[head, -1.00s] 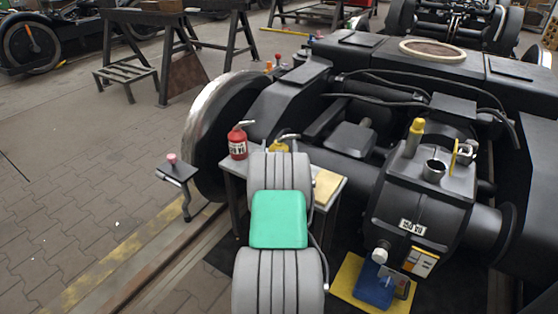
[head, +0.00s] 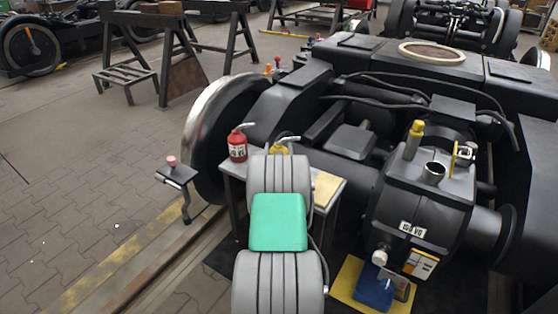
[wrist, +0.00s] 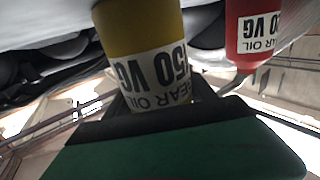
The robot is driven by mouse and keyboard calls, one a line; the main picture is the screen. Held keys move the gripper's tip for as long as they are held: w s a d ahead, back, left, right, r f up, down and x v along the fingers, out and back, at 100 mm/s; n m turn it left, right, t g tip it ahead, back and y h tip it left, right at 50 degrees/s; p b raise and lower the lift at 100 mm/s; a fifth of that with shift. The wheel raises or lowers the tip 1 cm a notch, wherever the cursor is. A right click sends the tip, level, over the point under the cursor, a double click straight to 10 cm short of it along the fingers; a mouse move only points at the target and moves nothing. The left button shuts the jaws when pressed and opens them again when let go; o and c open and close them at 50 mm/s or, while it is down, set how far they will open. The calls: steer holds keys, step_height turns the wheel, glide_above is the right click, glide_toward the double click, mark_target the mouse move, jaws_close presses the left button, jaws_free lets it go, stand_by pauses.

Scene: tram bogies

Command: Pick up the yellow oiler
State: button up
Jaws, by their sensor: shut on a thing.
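The yellow oiler (head: 280,148) shows in the head view just past the end of my arm, mostly hidden, with its light spout above. In the wrist view the yellow oiler (wrist: 143,35) stands close in front, with a white gear oil label upside down. My gripper (wrist: 155,104) has its dark fingers closed around the oiler by the label. The fingers are hidden in the head view. I cannot tell whether the oiler's base touches the bench.
A red oiler (head: 238,146) stands left of the yellow one on the small bench (head: 333,192); it shows at the upper right in the wrist view (wrist: 254,30). The black bogie and gearbox (head: 425,200) crowd the right. A small stand (head: 176,172) is at left; floor beyond is open.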

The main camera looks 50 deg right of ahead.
jaws_close()
steer(key=shift+r, duration=0.15)
